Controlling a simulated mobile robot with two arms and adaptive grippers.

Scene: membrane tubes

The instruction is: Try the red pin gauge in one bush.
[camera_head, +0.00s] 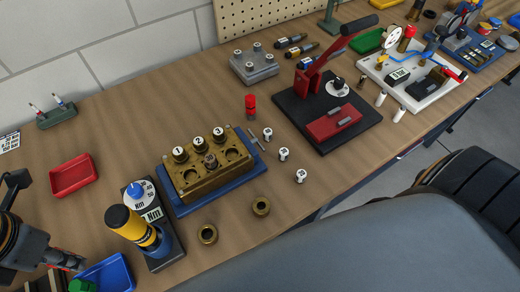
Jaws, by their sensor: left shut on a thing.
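A small red upright piece (250,104) with a short dark part below it stands on the bench behind the brass block; it may be the red pin gauge. The brass block (190,197) has round bores and several knobs on top, some numbered 1, 2 and 3. My left gripper (72,264) is at the lower left, beside a blue tray, far from the block. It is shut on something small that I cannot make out. My right gripper is not in view.
The blue tray (118,272) and a red tray (73,175) are at the left. A yellow-and-black tool (128,222) stands between gripper and block. Small white-topped pieces (284,154) and a red lever press (330,110) are to the right.

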